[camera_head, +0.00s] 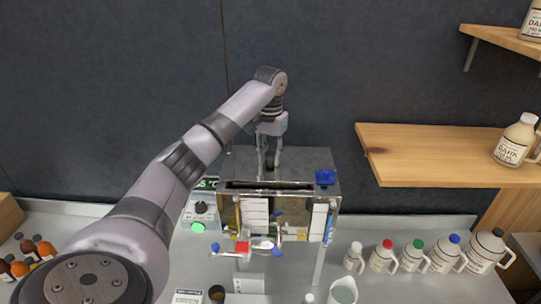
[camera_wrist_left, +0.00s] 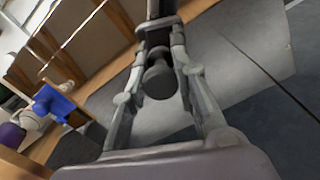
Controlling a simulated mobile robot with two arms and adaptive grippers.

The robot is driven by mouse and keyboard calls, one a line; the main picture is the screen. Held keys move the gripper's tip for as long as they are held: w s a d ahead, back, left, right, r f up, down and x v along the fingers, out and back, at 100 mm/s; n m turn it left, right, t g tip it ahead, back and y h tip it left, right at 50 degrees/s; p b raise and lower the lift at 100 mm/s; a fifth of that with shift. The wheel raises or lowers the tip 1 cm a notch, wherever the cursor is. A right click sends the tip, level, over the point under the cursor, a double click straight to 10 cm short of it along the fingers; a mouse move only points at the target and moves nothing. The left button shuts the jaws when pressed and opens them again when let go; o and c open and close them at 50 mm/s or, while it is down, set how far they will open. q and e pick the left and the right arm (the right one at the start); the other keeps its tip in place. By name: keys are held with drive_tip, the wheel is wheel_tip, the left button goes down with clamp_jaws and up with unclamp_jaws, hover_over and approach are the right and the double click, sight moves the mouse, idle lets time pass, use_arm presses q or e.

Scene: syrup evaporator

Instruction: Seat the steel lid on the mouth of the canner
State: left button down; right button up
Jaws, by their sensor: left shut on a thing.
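The canner (camera_head: 278,222) is a shiny steel box with labels on its front, standing on the counter in the head view. The steel lid (camera_head: 305,160) is a flat grey plate over its top; it also shows in the wrist view (camera_wrist_left: 235,65). A dark slot of the open mouth (camera_head: 265,185) shows along the lid's front edge. Whether the lid rests on the rim or hovers is unclear. My left gripper (camera_head: 269,168) is over the lid, shut on its dark knob (camera_wrist_left: 158,80), which shows between the fingers in the wrist view. My right gripper is out of view.
A blue fitting (camera_head: 325,178) stands at the canner's right corner. Valves (camera_head: 243,249) stick out in front. Several white jugs (camera_head: 413,257) line the counter to the right, under a wooden shelf (camera_head: 430,160). Amber bottles (camera_head: 27,250) stand at the left.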

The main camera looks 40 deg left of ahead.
use_arm(q)
drive_tip(key=shift+f, duration=0.4)
idle(0.4)
drive_tip(key=c, duration=1.2)
unclamp_jaws()
drive_tip(key=shift+o, duration=0.2)
drive_tip(key=o, duration=0.4)
drive_tip(key=shift+o, duration=0.2)
drive_tip(key=shift+r, duration=3.5)
